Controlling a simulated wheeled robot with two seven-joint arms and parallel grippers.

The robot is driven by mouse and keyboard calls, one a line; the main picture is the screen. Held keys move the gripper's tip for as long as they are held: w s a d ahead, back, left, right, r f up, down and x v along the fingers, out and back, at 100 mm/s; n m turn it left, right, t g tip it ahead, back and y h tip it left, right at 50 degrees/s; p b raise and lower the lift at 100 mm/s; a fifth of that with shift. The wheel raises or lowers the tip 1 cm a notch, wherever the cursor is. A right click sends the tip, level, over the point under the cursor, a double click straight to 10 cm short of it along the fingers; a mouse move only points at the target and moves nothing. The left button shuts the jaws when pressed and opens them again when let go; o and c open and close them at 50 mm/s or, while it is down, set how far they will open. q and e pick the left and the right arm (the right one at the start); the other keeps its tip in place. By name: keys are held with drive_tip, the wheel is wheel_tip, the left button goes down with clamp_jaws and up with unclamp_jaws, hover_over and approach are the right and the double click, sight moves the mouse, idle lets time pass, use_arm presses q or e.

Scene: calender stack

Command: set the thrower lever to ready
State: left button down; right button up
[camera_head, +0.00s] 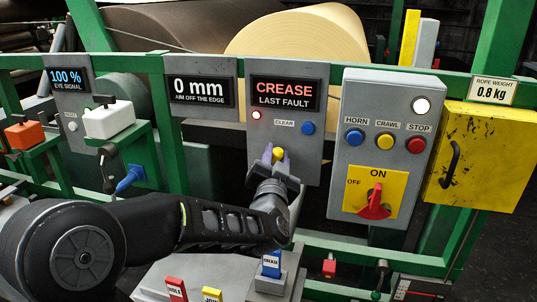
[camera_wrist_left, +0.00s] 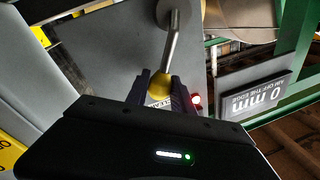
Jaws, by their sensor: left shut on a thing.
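The thrower lever shows in the left wrist view as a metal rod (camera_wrist_left: 172,42) running from a round grey pivot to a yellow ball knob (camera_wrist_left: 160,86). In the head view only the yellow knob (camera_head: 278,154) shows clearly, on the grey panel below the CREASE LAST FAULT display. My left gripper (camera_head: 274,157) is shut on the knob, one finger on each side; it also shows in the left wrist view (camera_wrist_left: 159,88). The gripper and wrist hide the rod and pivot in the head view. My right gripper is not in view.
A red indicator light (camera_head: 256,115) and a blue CLEAR button (camera_head: 307,128) sit just above the gripper. A grey control box (camera_head: 392,104) with buttons and a red OFF/ON switch (camera_head: 374,204) stands to the right. A blue CREASE block (camera_head: 271,263) is below the forearm.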

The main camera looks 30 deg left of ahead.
use_arm(q)
drive_tip(key=shift+w+d+f+m+t+h+b, duration=0.15)
drive_tip(key=shift+w+d+f+m+t+b, duration=0.3)
drive_tip(key=shift+m, duration=0.8)
drive_tip(key=shift+d+f+m+t+h+b, duration=0.15)
drive_tip(key=shift+d+f+m+b, duration=0.45)
drive_tip(key=shift+m, duration=0.65)
drive_tip(key=shift+d+f, duration=0.1)
drive_tip(key=shift+d, duration=0.1)
drive_tip(key=c, duration=1.1)
unclamp_jaws()
drive_tip(key=shift+s, duration=0.1)
drive_tip(key=v, duration=0.7)
drive_tip(key=shift+s+d+b, duration=0.2)
drive_tip(key=shift+s+b, duration=0.05)
drive_tip(key=shift+b, duration=0.05)
drive_tip(key=shift+s+f, duration=0.1)
